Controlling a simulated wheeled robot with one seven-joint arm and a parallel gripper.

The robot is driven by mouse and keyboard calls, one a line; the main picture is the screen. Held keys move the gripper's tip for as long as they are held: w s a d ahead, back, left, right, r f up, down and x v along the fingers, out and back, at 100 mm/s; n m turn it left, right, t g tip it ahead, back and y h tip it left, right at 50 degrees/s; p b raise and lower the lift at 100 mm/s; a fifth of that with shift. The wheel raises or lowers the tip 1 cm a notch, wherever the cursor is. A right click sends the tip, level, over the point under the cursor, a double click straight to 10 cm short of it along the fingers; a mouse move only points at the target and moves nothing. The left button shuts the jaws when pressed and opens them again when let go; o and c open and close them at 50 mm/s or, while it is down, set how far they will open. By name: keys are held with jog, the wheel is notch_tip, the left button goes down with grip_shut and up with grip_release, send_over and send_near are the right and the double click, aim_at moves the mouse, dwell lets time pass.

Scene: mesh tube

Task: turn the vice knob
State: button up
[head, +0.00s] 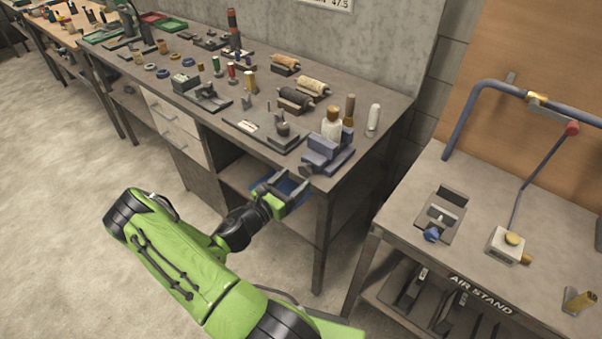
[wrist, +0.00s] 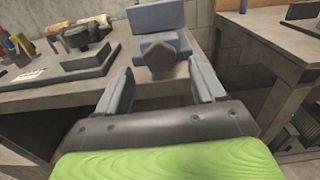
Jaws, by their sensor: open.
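The blue vice (head: 327,155) stands at the near right corner of the grey workbench (head: 262,85). In the wrist view the vice (wrist: 158,18) is straight ahead, with its grey rounded knob (wrist: 160,58) facing me. My gripper (head: 292,189) is just off the front edge of the bench, near the vice. In the wrist view its two fingers (wrist: 162,80) are spread apart, one on each side of the knob's line, with nothing between them. The knob appears beyond the fingertips; I cannot tell the exact gap.
Bottles (head: 332,126) stand behind the vice, and a dark fixture (head: 283,129) lies left of it. A blue bin (head: 284,187) is on the shelf below, behind my gripper. A second table (head: 395,215) stands to the right across a gap. Open floor lies in front.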

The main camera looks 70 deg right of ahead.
aim_at(303, 172)
jog(key=x, duration=0.4)
jog(key=shift+d, duration=0.1)
jog(key=c, duration=1.1)
jog(key=shift+o, duration=0.2)
jog(key=shift+m, duration=0.3)
jog(key=m+b, duration=0.1)
jog(key=m, duration=0.3)
jog(key=shift+m+b, duration=0.3)
jog(key=shift+m, duration=0.1)
jog(key=m+b, duration=0.2)
jog(key=m, duration=0.3)
